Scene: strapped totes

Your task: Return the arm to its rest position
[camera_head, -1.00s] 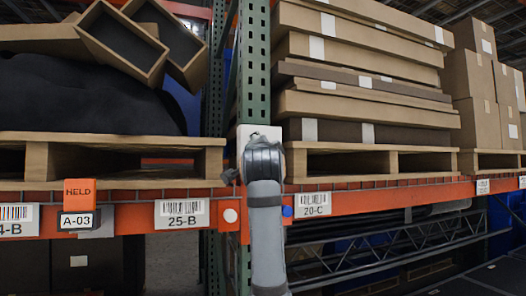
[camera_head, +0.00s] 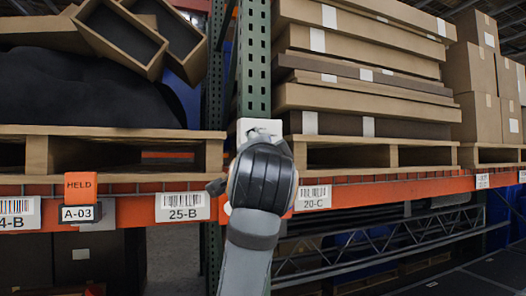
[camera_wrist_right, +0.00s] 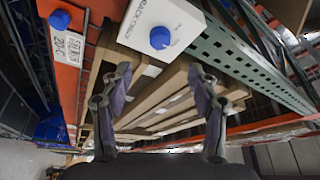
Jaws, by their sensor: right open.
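My right arm (camera_head: 258,190) rises from the bottom centre of the head view, its dark wrist in front of the orange rack beam. In that view the wrist hides its gripper. In the right wrist view my right gripper (camera_wrist_right: 160,75) is open, with nothing between its two fingers. A white box with a blue knob (camera_wrist_right: 160,38) is above and beyond the fingertips, apart from them. The top of the white box (camera_head: 258,126) shows above the wrist in the head view. My left gripper is in neither view.
A green perforated post (camera_head: 254,60) stands behind the arm. Pallets (camera_head: 375,152) with flat cartons (camera_head: 365,95) are on the right, and a pallet (camera_head: 110,150) with a black load on the left. An orange HELD tag (camera_head: 80,185) hangs on the beam.

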